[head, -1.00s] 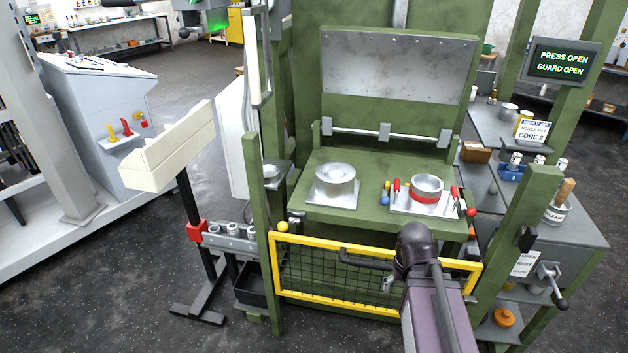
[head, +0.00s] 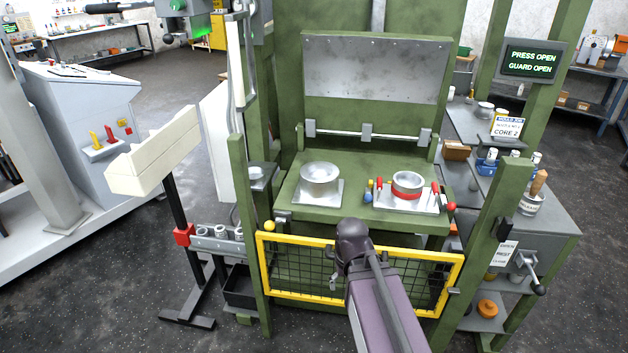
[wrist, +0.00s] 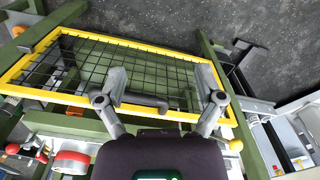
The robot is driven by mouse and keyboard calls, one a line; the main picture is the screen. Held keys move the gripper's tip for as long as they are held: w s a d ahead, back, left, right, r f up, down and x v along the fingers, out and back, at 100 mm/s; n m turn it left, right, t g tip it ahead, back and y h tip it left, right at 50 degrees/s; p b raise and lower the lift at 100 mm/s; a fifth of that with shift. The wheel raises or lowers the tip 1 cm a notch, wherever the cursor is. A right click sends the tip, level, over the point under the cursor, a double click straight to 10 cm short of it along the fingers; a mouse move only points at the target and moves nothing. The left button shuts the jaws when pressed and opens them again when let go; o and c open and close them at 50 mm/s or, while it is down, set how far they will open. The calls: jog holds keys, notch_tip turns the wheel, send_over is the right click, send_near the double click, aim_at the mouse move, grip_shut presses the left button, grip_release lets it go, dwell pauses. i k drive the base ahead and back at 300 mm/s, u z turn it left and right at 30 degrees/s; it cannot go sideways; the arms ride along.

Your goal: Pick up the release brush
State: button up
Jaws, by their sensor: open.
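The release brush (head: 539,182) stands at the right in the head view, its wooden handle rising from a pale labelled pot (head: 530,205). The pot is on the grey side bench, behind the green post. The bristles are hidden in the pot. My gripper (wrist: 165,90) is open and empty in the wrist view, fingers spread over the yellow-framed mesh guard. In the head view my arm's end is in front of this guard, well left of the brush and apart from it. The brush cannot be made out in the wrist view.
The yellow mesh guard (head: 285,294) spans the press front. A green post (head: 490,250) stands between it and the side bench (head: 560,222). A crank handle (head: 530,275) sticks out below the pot. A cream-topped stand (head: 155,160) is at left. The floor at right is clear.

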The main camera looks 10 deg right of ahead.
aim_at(540, 177)
jog(key=z, duration=1)
jog(key=k, duration=0.45)
jog(key=z, duration=0.4)
jog(key=i, duration=0.5)
